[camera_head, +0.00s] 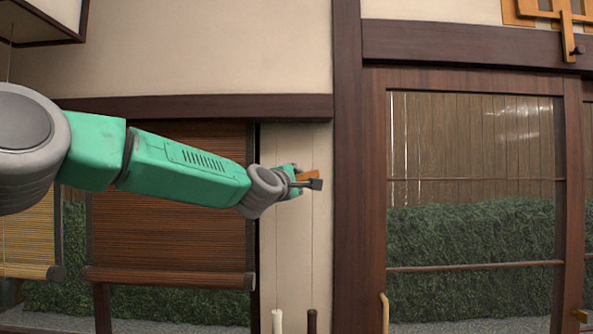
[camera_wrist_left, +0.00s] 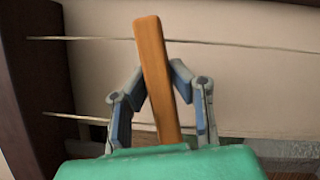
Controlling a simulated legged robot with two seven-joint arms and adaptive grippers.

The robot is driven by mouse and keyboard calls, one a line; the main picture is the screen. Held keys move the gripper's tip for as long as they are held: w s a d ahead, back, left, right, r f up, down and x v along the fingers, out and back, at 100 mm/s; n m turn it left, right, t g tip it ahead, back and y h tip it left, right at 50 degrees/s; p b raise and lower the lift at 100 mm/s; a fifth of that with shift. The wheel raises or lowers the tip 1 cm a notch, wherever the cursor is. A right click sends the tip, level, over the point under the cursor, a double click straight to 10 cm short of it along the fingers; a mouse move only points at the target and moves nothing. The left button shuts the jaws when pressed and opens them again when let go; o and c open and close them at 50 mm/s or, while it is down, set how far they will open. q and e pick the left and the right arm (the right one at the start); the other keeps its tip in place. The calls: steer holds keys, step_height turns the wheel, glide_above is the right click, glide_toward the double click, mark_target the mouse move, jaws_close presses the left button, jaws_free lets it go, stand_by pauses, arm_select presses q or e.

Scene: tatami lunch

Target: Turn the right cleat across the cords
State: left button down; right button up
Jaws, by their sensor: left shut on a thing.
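The wooden cleat (camera_head: 307,175) is a small orange-brown bar on the pale wall strip between the blind and the dark post. In the left wrist view the cleat (camera_wrist_left: 154,65) stands nearly upright and slightly tilted. Two thin cords (camera_wrist_left: 80,39) run sideways there, so the bar lies across their direction. In the head view the cords (camera_head: 312,230) hang vertically. My left gripper (camera_head: 300,184) is shut on the cleat, with its two fingers (camera_wrist_left: 160,100) on either side. The gripper hides the cleat's near end and mount. My right gripper is not in view.
A brown slatted blind (camera_head: 170,210) hangs left of the wall strip. A dark wooden post (camera_head: 347,200) and a glazed sliding door (camera_head: 475,180) stand to the right. A white cord end (camera_head: 277,321) and a dark one (camera_head: 312,321) hang below.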

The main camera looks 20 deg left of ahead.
arm_select(q)
steer(key=shift+d+m+g+p, duration=0.25)
steer(key=shift+m+g+p, duration=0.15)
steer(key=shift+m+p, duration=0.8)
steer(key=shift+f+m, duration=0.3)
steer(key=shift+d+f, duration=0.15)
steer(key=shift+f, duration=0.05)
steer(key=c, duration=1.5)
jaws_free()
steer(key=shift+c, duration=0.2)
steer(key=shift+o, duration=0.7)
steer(key=shift+s, duration=0.1)
steer(key=shift+d+r, duration=0.2)
steer(key=shift+r, duration=0.05)
steer(key=shift+s, duration=0.15)
